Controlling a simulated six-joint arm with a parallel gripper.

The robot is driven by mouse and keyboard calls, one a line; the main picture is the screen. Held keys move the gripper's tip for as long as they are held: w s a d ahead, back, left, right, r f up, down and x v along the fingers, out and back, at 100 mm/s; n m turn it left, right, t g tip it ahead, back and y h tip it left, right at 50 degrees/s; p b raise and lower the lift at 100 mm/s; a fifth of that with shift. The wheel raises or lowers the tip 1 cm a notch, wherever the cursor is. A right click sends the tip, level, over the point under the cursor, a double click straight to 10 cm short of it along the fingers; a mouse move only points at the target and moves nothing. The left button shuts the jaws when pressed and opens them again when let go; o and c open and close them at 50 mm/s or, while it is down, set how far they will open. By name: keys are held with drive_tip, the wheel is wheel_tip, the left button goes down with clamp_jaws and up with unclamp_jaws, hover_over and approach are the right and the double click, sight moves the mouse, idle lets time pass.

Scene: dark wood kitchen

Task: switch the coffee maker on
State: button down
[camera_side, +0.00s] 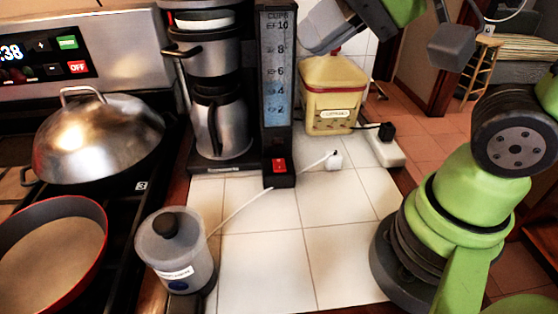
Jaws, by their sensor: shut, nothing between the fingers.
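The coffee maker (207,60) is black and silver and stands upright at the back of the tiled counter. A silver carafe (221,128) with a black handle sits in its lower part. A tall water gauge with cup marks (275,65) stands at its right side. A red switch (279,165) is on the black foot below the gauge; I cannot tell its position. My gripper (322,45) shows only in part at the top edge, above and right of the switch, and appears shut and empty. It is apart from the coffee maker.
A yellow canister (330,95) stands right of the gauge. A power strip (386,147) holds a black plug. A white cord crosses the counter to a white plug (333,160). A clear jar (176,250) stands front left, beside the stove with pans. The front tiles are clear.

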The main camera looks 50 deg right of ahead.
drive_tip(key=w+a+f+m+t+h, duration=0.1)
drive_tip(key=w+a+f+m, duration=0.25)
drive_tip(key=w, duration=0.45)
drive_tip(key=s+d+f+m+g+h, duration=0.1)
drive_tip(key=d+f+g+h, duration=0.3)
drive_tip(key=f+h, duration=0.4)
wheel_tip(320, 180, down, 3)
drive_tip(key=shift+s+d+f+h, duration=0.1)
drive_tip(key=shift+s+d+h, duration=0.25)
drive_tip(key=shift+s, duration=0.45)
drive_tip(key=shift+m, duration=0.25)
hover_over(279, 165)
drive_tip(key=s+a, duration=0.1)
drive_tip(key=s, duration=0.1)
drive_tip(key=f, duration=0.8)
drive_tip(key=shift+w, duration=0.25)
drive_tip(key=f, duration=0.3)
drive_tip(key=shift+s+a, duration=0.1)
drive_tip(key=shift+a, duration=0.15)
drive_tip(key=shift+f, duration=0.4)
